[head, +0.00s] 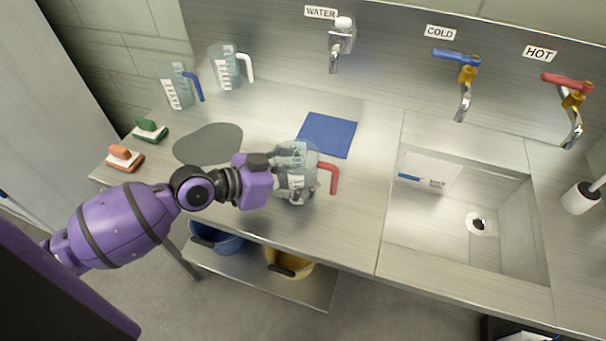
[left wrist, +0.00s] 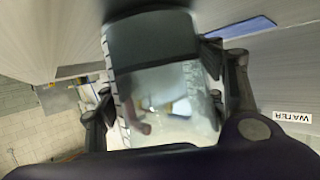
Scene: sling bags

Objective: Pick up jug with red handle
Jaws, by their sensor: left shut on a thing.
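The clear jug with the red handle (head: 300,170) stands upright at the middle of the steel counter or just above it; I cannot tell which. Its red handle (head: 331,177) points right. My left gripper (head: 284,172) reaches in from the left and is shut on the jug's body, on the side away from the handle. In the left wrist view the jug (left wrist: 165,85) fills the space between the dark fingers, with one finger on each side. My right gripper is not in view.
Jugs with a blue handle (head: 176,87) and a white handle (head: 228,66) stand at the back left. A grey mat (head: 208,143), blue cloth (head: 328,134) and two brushes (head: 150,130) lie nearby. The sink (head: 440,225) is right, taps along the wall.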

